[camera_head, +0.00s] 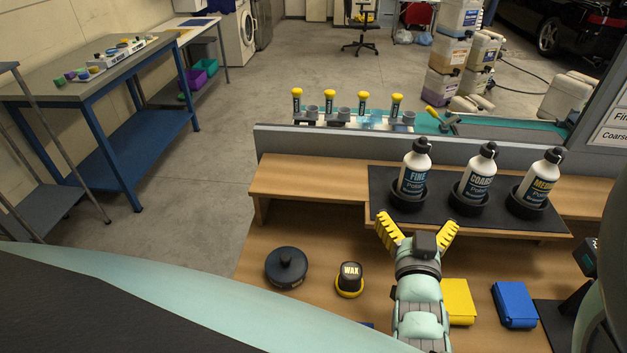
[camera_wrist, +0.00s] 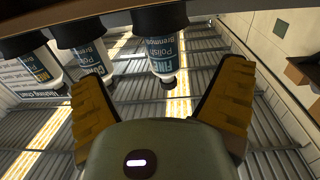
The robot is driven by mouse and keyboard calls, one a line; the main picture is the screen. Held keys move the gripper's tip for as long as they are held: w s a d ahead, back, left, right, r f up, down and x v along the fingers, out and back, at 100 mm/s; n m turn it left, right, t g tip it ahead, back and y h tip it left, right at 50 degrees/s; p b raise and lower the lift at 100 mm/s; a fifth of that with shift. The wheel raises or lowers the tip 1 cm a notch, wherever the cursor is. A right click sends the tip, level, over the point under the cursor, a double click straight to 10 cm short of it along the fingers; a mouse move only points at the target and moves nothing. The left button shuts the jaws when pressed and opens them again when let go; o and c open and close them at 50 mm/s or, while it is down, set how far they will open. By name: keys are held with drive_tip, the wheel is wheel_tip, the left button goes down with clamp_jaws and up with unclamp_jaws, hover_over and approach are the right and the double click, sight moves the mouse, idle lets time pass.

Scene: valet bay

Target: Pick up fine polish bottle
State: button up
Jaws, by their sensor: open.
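The fine polish bottle (camera_head: 414,170), white with a dark blue label and black cap, stands upright in a black round holder (camera_head: 408,199) at the left of a row of three on the raised shelf. It shows upside down in the wrist view (camera_wrist: 166,48), near the middle between the fingers. My gripper (camera_head: 418,222) has its yellow fingers spread, empty, in front of the shelf edge and just short of the bottle. The fingers also show in the wrist view (camera_wrist: 162,80). No contact with the bottle is visible.
The coarse bottle (camera_head: 479,174) and medium bottle (camera_head: 538,178) stand close to its right. The shelf left of the mat is clear.

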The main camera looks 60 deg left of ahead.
sight(413, 188)
drive_tip(key=p+x, duration=0.1)
drive_tip(key=x, duration=0.4)
drive_tip(key=shift+w+a+r, duration=0.1)
drive_tip(key=shift+w+a, duration=0.1)
drive_tip(key=shift+w, duration=0.15)
drive_tip(key=shift+r+p+x, duration=0.15)
drive_tip(key=shift+p+x, duration=0.45)
drive_tip(key=shift+x, duration=0.5)
drive_tip(key=shift+r+p+x, duration=0.15)
drive_tip(key=shift+p+x, duration=0.4)
drive_tip(key=shift+x, duration=0.5)
drive_tip(key=shift+w+a+f, duration=0.1)
drive_tip(key=shift+w+a, duration=0.1)
drive_tip(key=shift+a, duration=0.25)
drive_tip(key=shift+c, duration=0.4)
drive_tip(key=c, duration=1.3)
